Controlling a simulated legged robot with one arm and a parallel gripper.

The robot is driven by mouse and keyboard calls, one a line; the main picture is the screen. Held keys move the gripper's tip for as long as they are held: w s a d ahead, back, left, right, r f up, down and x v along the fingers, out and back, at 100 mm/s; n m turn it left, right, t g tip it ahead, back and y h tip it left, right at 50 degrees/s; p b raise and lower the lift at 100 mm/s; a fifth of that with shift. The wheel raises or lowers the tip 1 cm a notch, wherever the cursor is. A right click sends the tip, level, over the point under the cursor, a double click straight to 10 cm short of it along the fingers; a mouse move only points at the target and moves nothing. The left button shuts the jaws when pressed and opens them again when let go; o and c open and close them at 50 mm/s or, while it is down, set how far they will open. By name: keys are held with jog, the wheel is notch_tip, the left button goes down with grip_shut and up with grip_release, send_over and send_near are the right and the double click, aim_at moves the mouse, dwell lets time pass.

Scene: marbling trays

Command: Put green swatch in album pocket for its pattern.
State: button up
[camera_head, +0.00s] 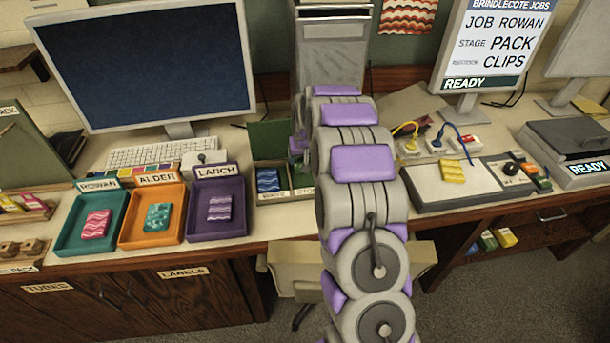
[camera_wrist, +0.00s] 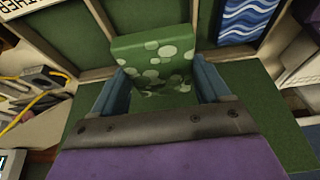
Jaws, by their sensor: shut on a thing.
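The green swatch (camera_wrist: 152,50), with pale round spots, is between the two fingers of my gripper (camera_wrist: 162,78) in the wrist view. My gripper is shut on it. The swatch is over the album (camera_wrist: 150,15), a green board with cream dividers, in line with a middle pocket. I cannot tell whether it touches the pocket floor. A blue wave-patterned swatch (camera_wrist: 248,18) lies in the pocket to the right.
Three trays stand left of the album: teal (camera_head: 72,245), orange (camera_head: 130,238) and purple (camera_head: 238,225), each holding a swatch. A monitor (camera_head: 145,65) is behind them. A pale board (camera_head: 425,182) with a yellow swatch (camera_head: 452,172) lies right of my arm.

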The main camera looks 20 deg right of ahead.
aim_at(306, 176)
jog(key=f, duration=0.2)
jog(key=d+f+b, duration=0.1)
jog(key=f, duration=0.4)
jog(key=shift+d+f, duration=0.1)
jog(key=shift+d, duration=0.15)
jog(key=shift+w+f, duration=0.1)
jog(key=shift+f, duration=0.1)
jog(key=shift+a+r, duration=0.2)
jog(key=shift+a, duration=0.3)
jog(key=shift+a+f, duration=0.15)
jog(key=o, duration=0.8)
jog(key=shift+o, duration=0.3)
jog(key=shift+d, duration=0.4)
jog(key=shift+a+f, duration=0.1)
jog(key=shift+a, duration=0.05)
